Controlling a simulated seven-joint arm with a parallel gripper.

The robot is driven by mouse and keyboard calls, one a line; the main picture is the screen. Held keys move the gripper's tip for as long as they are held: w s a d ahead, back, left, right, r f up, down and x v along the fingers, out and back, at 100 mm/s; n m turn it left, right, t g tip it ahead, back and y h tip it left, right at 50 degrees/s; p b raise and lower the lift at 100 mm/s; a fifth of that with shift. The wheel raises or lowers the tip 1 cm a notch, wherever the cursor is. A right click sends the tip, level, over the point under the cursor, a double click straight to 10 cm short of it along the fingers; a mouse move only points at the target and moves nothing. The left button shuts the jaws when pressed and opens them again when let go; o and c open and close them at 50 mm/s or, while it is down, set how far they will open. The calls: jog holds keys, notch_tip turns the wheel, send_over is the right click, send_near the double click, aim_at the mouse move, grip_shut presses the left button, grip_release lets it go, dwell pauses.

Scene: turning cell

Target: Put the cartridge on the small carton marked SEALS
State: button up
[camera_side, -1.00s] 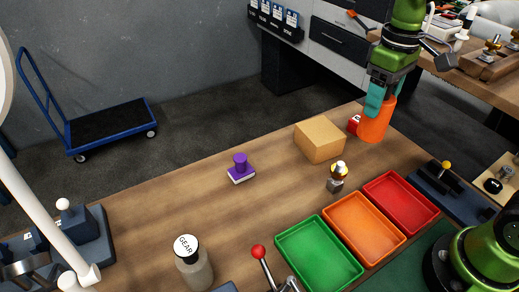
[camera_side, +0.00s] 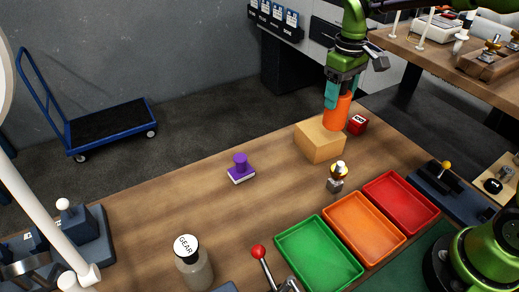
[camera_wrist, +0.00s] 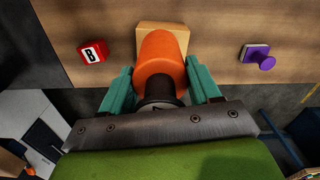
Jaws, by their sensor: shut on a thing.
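The cartridge is an orange cylinder (camera_side: 338,112) with a dark neck. My gripper (camera_side: 331,100) is shut on it with teal fingers, roughly upright. In the side view the cartridge's lower end overlaps the far right part of the small tan carton's top (camera_side: 313,136); I cannot tell whether it touches. In the wrist view the cartridge (camera_wrist: 162,52) lies between the fingers and hides part of the carton (camera_wrist: 150,27). No SEALS marking is readable on the carton's visible faces.
A red block marked B (camera_side: 358,125) stands right of the carton. A purple-handled stamp (camera_side: 240,170), a small figure-like piece (camera_side: 336,182), and green (camera_side: 318,252), orange (camera_side: 364,228) and red (camera_side: 401,202) trays are nearer. The wooden bench left of the carton is mostly clear.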

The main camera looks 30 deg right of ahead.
jog(key=shift+w+a+f, duration=0.1)
jog(key=shift+w+f, duration=1.8)
jog(key=shift+w, duration=0.05)
jog(key=shift+f, duration=0.15)
jog(key=o, duration=1.3)
